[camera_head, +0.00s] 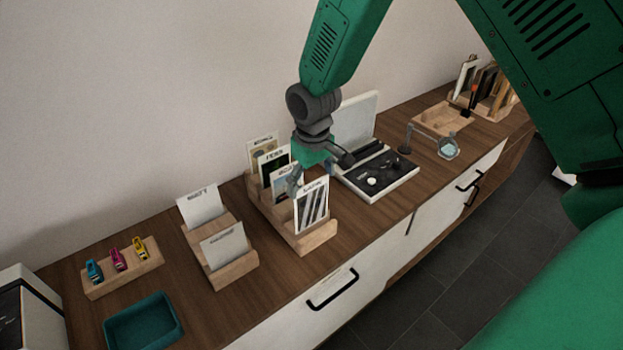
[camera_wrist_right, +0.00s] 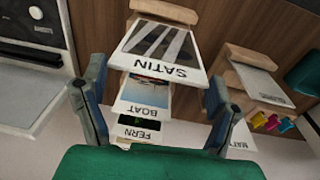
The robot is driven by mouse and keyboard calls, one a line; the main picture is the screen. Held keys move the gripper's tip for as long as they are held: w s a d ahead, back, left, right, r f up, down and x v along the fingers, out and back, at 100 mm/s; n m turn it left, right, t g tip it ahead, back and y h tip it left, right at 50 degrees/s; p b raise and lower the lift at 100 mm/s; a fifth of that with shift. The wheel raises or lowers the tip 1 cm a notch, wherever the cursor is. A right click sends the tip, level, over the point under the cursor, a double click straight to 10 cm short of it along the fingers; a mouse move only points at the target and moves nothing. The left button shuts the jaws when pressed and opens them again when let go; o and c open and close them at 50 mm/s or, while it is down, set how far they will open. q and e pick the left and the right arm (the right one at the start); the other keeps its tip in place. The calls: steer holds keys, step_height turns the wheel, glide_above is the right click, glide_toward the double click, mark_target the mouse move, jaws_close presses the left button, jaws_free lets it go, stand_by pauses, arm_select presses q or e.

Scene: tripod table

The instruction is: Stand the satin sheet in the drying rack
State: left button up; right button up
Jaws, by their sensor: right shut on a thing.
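The satin sheet (camera_head: 312,206), white with dark diagonal stripes, stands nearly upright at the front of a stepped wooden rack (camera_head: 318,238). Its upside-down SATIN label shows on the sheet in the right wrist view (camera_wrist_right: 160,48). My right gripper (camera_head: 311,180) is shut on this sheet across its width, a finger at each side edge near the top; the gripper also shows in the right wrist view (camera_wrist_right: 157,85). The sheet's lower edge is at the front slot; I cannot tell whether it touches the slot bottom. My left gripper is not in view.
Behind it in the rack stand the boat sheet (camera_wrist_right: 145,93) and the fern sheet (camera_wrist_right: 138,130). Left is a smaller rack (camera_head: 235,270) with two pale sheets, then a clip block (camera_head: 125,272) and a teal tray (camera_head: 145,322). A dark-topped case (camera_head: 378,175) stands close right.

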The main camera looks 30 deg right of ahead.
steer(key=shift+d+f+p, duration=0.15)
steer(key=shift+d+p, duration=0.15)
steer(key=shift+d, duration=0.7)
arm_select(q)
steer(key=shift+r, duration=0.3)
arm_select(e)
steer(key=shift+a, duration=0.5)
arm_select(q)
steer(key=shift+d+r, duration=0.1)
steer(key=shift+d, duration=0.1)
arm_select(e)
steer(key=shift+d, duration=0.15)
steer(key=shift+d+p, duration=0.2)
steer(key=shift+p, duration=0.1)
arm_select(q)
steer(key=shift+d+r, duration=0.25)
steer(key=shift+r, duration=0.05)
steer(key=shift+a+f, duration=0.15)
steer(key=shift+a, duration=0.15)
arm_select(e)
steer(key=shift+a, duration=0.35)
steer(key=shift+f, duration=0.15)
